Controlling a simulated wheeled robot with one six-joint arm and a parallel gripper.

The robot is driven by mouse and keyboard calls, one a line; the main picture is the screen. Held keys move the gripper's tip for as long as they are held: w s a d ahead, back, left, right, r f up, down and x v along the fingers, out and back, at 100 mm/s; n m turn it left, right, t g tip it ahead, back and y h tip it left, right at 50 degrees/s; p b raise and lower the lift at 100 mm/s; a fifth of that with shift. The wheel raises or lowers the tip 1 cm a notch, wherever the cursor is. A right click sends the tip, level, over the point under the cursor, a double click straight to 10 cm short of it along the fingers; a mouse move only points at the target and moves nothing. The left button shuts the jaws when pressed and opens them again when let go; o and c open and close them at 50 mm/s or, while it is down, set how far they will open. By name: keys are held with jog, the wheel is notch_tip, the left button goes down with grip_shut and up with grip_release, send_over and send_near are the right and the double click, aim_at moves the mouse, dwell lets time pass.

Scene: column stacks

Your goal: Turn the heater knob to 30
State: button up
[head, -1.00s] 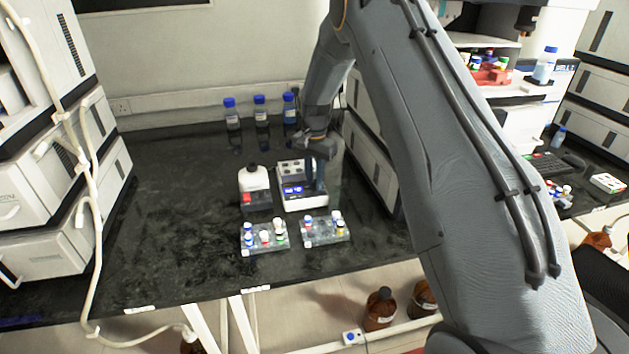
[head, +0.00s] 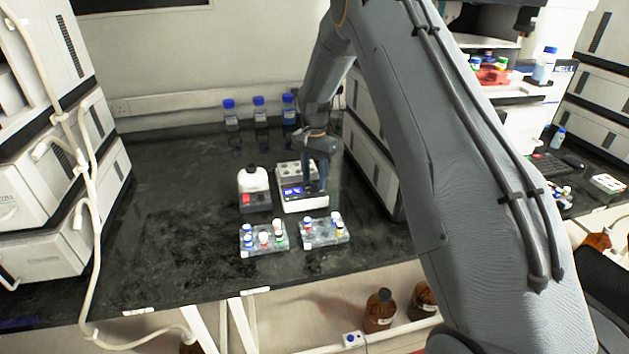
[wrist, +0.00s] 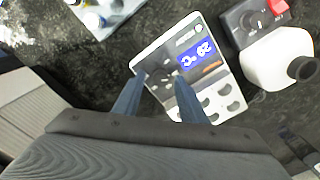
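The heater (head: 303,205) is a white box with a blue lit display (head: 292,191) on the bench. In the wrist view, the heater (wrist: 222,78) appears turned around, with a block of round wells. Its display (wrist: 195,56) shows a two-digit °C value, which I cannot read surely. The dark knob (wrist: 159,80) is on its panel. My gripper (wrist: 160,77) points down at the panel, fingers apart, one on each side of the knob. I cannot tell whether they touch it. In the head view, my gripper (head: 316,187) is over the heater's right side and hides the knob.
A white bottle on a dark device (head: 254,190) stands close left of the heater. Two clear racks of capped vials (head: 263,240) (head: 325,232) sit in front. Several blue-capped bottles (head: 260,112) stand at the back. The bench left of these is clear.

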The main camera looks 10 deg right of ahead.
aim_at(315, 184)
notch_tip(315, 184, up, 7)
jog(key=shift+f+b, duration=0.15)
jog(key=shift+b, duration=0.7)
jog(key=shift+s, duration=0.2)
jog(key=s+r+n, duration=0.2)
jog(key=s+n, duration=0.7)
jog(key=s, duration=2.6)
jog(key=shift+s+t, duration=0.2)
jog(key=shift+t, duration=0.2)
jog(key=shift+c, duration=0.9)
